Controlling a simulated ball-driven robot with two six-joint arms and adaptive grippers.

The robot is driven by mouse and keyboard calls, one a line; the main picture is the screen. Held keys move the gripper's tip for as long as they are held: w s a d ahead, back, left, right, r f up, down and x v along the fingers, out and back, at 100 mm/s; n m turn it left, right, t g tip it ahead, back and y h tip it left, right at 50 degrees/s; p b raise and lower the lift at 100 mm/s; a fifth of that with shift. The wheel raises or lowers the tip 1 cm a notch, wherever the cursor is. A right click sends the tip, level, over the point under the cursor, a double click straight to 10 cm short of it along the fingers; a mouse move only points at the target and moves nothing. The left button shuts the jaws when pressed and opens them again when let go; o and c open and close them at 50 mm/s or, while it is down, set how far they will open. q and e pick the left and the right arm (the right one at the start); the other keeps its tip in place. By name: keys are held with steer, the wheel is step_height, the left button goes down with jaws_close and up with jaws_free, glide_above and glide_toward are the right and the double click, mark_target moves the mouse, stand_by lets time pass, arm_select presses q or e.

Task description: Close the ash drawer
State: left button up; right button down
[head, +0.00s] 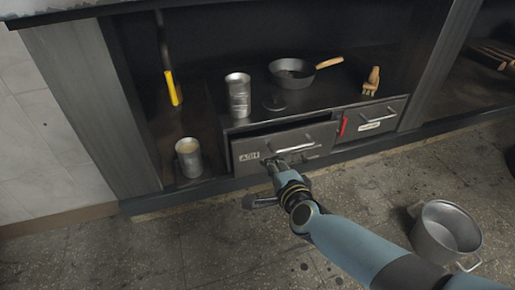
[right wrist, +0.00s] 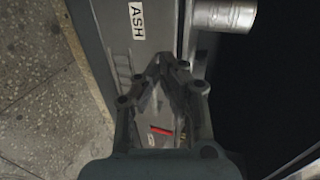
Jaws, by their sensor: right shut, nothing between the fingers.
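The ash drawer (head: 278,143) is a grey metal drawer with a bar handle and a white ASH label, low in the dark cabinet. Its front stands out from the cabinet, with a dark gap above its top edge. In the right wrist view the drawer front (right wrist: 122,55) runs up the left, with its label turned sideways. My right gripper (head: 269,164) is at the lower front of the drawer, just right of the label. It is shut and empty; its fingertips (right wrist: 168,64) are close to the front, and I cannot tell if they touch. My left gripper is out of view.
Right of it is a second drawer (head: 374,118) with a red tag. A metal canister (head: 238,96), a pan (head: 292,72) and a brush (head: 371,82) stand on top. A tin (head: 189,158) is left of the drawer. A pot (head: 445,232) stands on the floor at right.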

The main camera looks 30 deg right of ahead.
steer(key=b, duration=0.2)
glide_toward(256, 142)
step_height(256, 142, down, 2)
steer(key=w, duration=0.3)
steer(key=w+d, duration=0.1)
steer(key=w, duration=0.2)
steer(key=shift+w+d, duration=0.1)
steer(key=shift+d, duration=0.2)
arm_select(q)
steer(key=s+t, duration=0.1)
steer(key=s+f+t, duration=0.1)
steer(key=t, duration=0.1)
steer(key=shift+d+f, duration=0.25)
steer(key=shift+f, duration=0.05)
